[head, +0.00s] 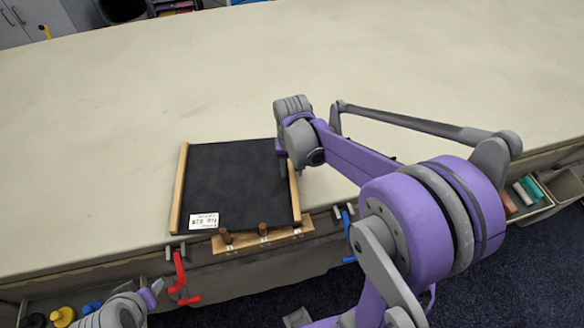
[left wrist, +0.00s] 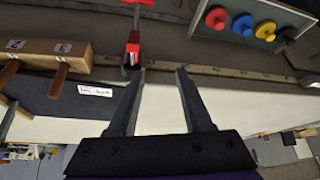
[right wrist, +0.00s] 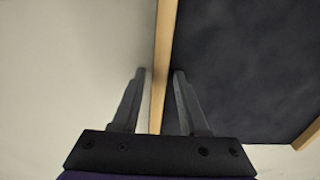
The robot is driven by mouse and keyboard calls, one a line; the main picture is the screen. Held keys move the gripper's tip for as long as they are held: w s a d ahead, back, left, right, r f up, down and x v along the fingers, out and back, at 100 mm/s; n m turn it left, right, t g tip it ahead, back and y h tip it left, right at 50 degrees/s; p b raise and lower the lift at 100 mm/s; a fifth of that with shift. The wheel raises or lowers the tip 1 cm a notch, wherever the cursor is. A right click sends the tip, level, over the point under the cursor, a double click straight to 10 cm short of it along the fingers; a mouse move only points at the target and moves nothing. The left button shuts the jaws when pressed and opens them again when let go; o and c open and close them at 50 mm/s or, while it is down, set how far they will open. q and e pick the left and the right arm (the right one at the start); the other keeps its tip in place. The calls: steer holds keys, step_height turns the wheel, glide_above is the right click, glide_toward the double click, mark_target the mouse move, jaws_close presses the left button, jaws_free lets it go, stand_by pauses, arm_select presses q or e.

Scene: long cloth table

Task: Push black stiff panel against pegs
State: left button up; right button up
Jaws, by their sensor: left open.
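The black panel (head: 235,180) lies flat on the cloth table, its white label at the near left corner. A wooden strip (head: 180,188) runs along its left side and another wooden strip (head: 294,192) along its right. A wooden block (head: 285,238) with brown pegs (head: 263,230) is at the panel's near edge; I cannot tell whether panel and pegs touch. My right gripper (right wrist: 158,73) is open, with one finger on each side of a wooden strip (right wrist: 163,60). My left gripper (left wrist: 162,72) is open and empty near the table edge, beside a red clamp (left wrist: 133,45).
The red clamp (head: 179,275) and a blue clamp (head: 347,225) are at the table's near edge. Trays with yellow and blue pieces (head: 62,316) and coloured rolls (head: 530,188) hang below the edge. The table beyond the panel is clear.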

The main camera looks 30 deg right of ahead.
jaws_close()
stand_by(0.9)
steer(key=shift+o, duration=1.6)
jaws_free()
